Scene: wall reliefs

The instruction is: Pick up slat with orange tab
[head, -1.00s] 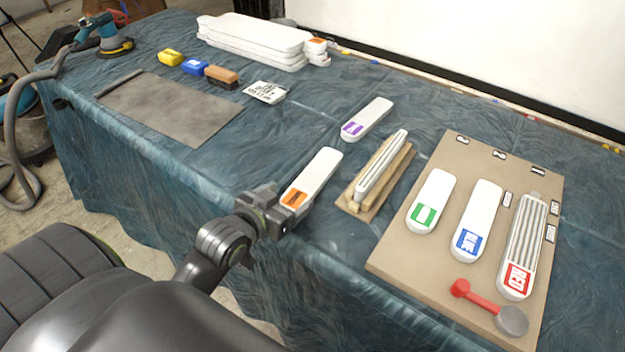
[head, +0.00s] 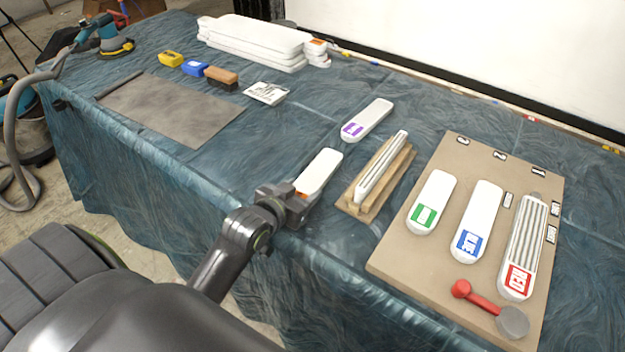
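The white slat with the orange tab (head: 322,169) lies on the blue cloth left of the wooden stand, its tab end towards the table's front edge. My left gripper (head: 294,198) is at that tab end, its fingers spread to either side of it. The gripper hides the end of the slat and most of the orange tab. The slat lies in its place on the cloth; I see no lift. Whether the fingers touch its sides is too small to tell. My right gripper is not in view.
A wooden stand (head: 351,207) holding thin slats is close to the right. A purple-tab slat (head: 368,119) lies behind. A board (head: 398,258) at right carries green, blue and red-tab slats and a red-handled tool (head: 480,300). Cloth left of the gripper is clear.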

